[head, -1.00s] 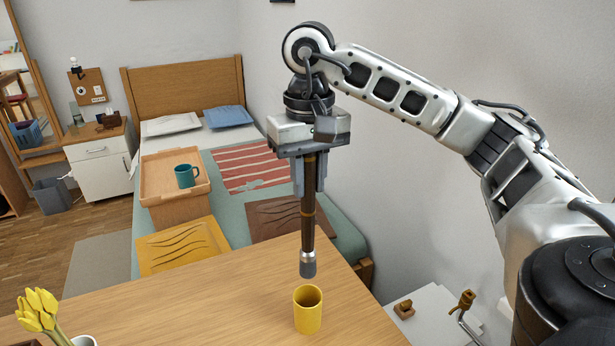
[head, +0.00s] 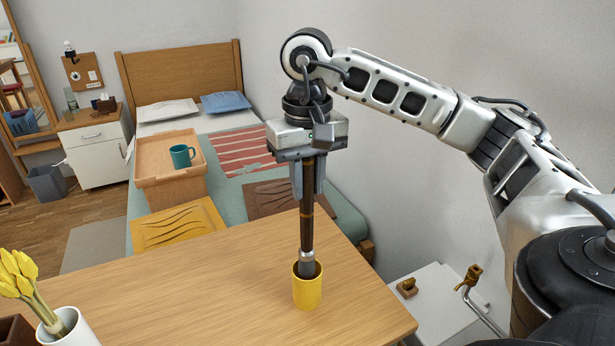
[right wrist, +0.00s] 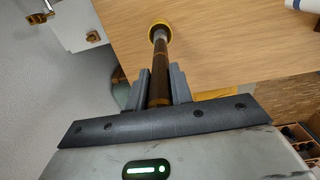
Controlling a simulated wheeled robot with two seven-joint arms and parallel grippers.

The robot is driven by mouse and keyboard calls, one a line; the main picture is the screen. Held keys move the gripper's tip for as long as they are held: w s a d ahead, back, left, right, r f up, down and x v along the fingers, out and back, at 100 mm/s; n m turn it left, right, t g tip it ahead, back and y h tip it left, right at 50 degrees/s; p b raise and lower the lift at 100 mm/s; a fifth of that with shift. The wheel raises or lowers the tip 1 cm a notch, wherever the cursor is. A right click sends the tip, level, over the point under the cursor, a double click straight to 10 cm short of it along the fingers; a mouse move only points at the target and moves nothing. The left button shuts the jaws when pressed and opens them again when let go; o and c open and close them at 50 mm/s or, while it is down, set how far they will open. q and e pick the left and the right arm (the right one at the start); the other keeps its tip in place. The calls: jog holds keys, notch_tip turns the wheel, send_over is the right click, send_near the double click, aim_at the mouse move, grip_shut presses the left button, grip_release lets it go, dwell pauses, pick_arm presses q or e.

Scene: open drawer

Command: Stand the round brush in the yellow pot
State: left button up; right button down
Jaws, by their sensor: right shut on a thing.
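The yellow pot (head: 307,291) stands upright on the wooden table near its right side. The round brush (head: 307,231) has a dark handle and a grey lower end. It is upright, with its lower end inside the pot's mouth; how deep it reaches is hidden by the pot's wall. My right gripper (head: 308,190) is shut on the brush's upper part, above the pot. In the right wrist view the brush (right wrist: 160,80) runs between the fingers (right wrist: 160,92) to the yellow pot (right wrist: 160,28). My left gripper is not in view.
The wooden table (head: 200,290) is clear around the pot. A white vase (head: 72,330) with yellow tulips stands at the front left. Behind are a bed with a wooden tray (head: 155,160) and a teal mug (head: 182,156). A white low surface (head: 440,300) lies right of the table.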

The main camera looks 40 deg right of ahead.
aim_at(307, 203)
pick_arm(q)
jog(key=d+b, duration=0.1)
jog(key=b, duration=0.2)
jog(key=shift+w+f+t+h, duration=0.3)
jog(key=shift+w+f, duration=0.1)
pick_arm(e)
notch_tip(307, 203, down, 5)
jog(key=shift+r, duration=0.2)
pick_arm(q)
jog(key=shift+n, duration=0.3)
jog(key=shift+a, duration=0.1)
pick_arm(e)
jog(key=c, duration=1.2)
grip_release()
jog(key=shift+o, duration=0.2)
notch_tip(307, 203, up, 16)
jog(key=p, duration=0.6)
jog(key=shift+f+p, duration=0.25)
jog(key=shift+p, duration=0.15)
jog(key=shift+r, duration=0.25)
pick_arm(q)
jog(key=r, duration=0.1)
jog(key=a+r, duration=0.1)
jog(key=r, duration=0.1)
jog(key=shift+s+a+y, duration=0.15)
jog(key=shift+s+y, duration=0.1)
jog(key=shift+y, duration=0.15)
